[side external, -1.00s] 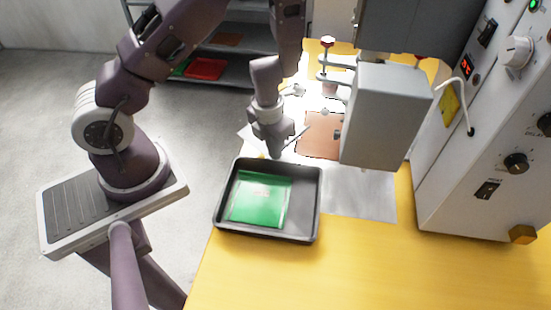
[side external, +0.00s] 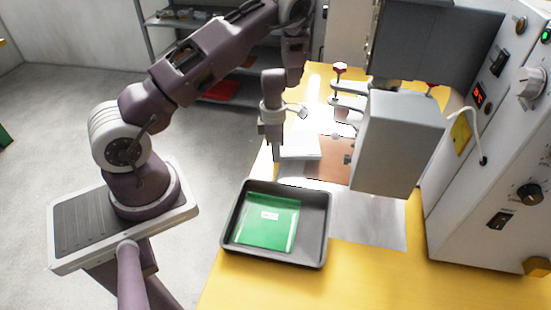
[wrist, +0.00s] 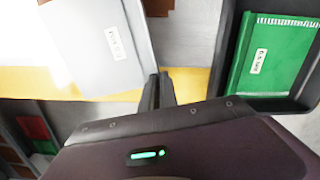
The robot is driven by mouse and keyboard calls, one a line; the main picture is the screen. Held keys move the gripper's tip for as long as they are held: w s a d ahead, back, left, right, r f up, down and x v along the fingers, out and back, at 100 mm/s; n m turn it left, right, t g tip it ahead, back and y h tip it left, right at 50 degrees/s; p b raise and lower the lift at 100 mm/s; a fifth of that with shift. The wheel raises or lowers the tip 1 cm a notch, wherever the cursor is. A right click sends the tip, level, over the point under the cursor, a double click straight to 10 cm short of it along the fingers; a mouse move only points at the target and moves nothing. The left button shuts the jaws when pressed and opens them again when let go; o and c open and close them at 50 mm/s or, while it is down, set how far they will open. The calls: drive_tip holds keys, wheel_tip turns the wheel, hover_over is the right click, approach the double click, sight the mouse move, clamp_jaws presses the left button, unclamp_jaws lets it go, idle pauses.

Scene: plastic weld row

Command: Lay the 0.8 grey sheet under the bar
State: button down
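My gripper (side external: 274,152) is beside the table's left edge, behind the tray. Its fingers look close together at the corner of a pale grey sheet (side external: 301,146), which extends right from them and appears held by its edge. In the wrist view my fingertips (wrist: 160,88) meet the edge of this sheet (wrist: 95,40); its label is too small to read surely. The grey press head (side external: 398,140) stands to the right, over a brown pad (side external: 326,172). The bar's underside is hidden by the head.
A dark tray (side external: 325,225) holding a green sheet (side external: 268,222) stands in front of my gripper. Red-topped clamps (side external: 340,68) stand behind the pad. A control cabinet (side external: 480,190) is at right. A shiny grey plate (side external: 370,220) lies right of the tray.

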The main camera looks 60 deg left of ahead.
drive_tip(key=shift+w+a+r+m, duration=0.15)
drive_tip(key=shift+w+a+m, duration=0.15)
drive_tip(key=shift+m, duration=0.4)
drive_tip(key=shift+w+d+m, duration=0.3)
drive_tip(key=shift+d+m, duration=0.15)
drive_tip(key=shift+m, duration=0.25)
hover_over(318, 174)
drive_tip(key=shift+s+a+f, duration=0.25)
drive_tip(key=shift+f, duration=0.1)
drive_tip(key=shift+w+d+f, duration=0.15)
drive_tip(key=shift+w+d, duration=0.1)
drive_tip(key=shift+f, duration=0.95)
drive_tip(key=c, duration=1.6)
unclamp_jaws()
drive_tip(key=shift+o, duration=0.2)
